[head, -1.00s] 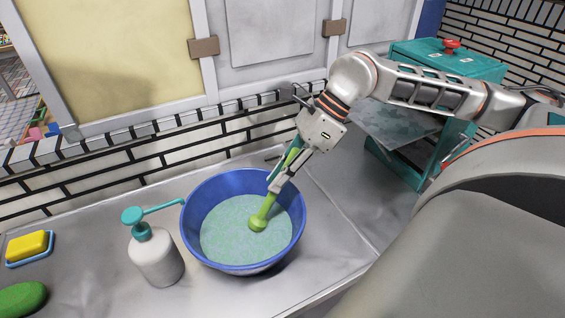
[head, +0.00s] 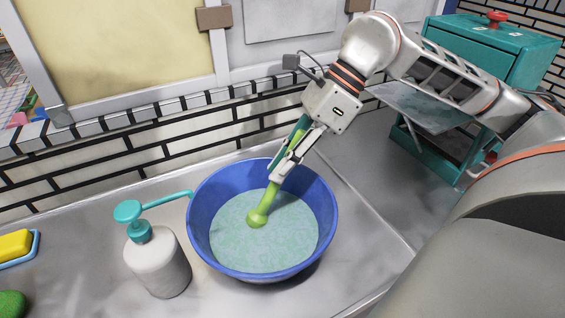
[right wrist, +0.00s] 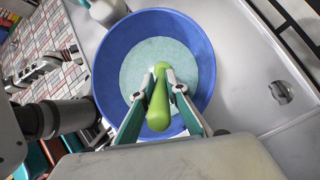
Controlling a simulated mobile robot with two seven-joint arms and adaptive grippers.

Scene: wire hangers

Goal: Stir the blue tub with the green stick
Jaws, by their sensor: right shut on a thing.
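The blue tub (head: 204,243) stands on the metal counter and holds pale green speckled liquid (head: 290,235). It also shows in the right wrist view (right wrist: 103,65). My right gripper (head: 280,172) is shut on the green stick (head: 263,208) above the tub. The stick is tilted, and its rounded lower end is at the liquid's surface left of the middle; how deep it dips I cannot tell. In the right wrist view the stick (right wrist: 158,105) lies between the two fingers (right wrist: 160,88).
A white pump bottle (head: 158,265) with a teal top stands close left of the tub, its spout reaching near the rim. A yellow sponge (head: 14,245) and a green item (head: 11,304) lie at far left. A teal cabinet (head: 490,50) stands at back right. Counter right of the tub is clear.

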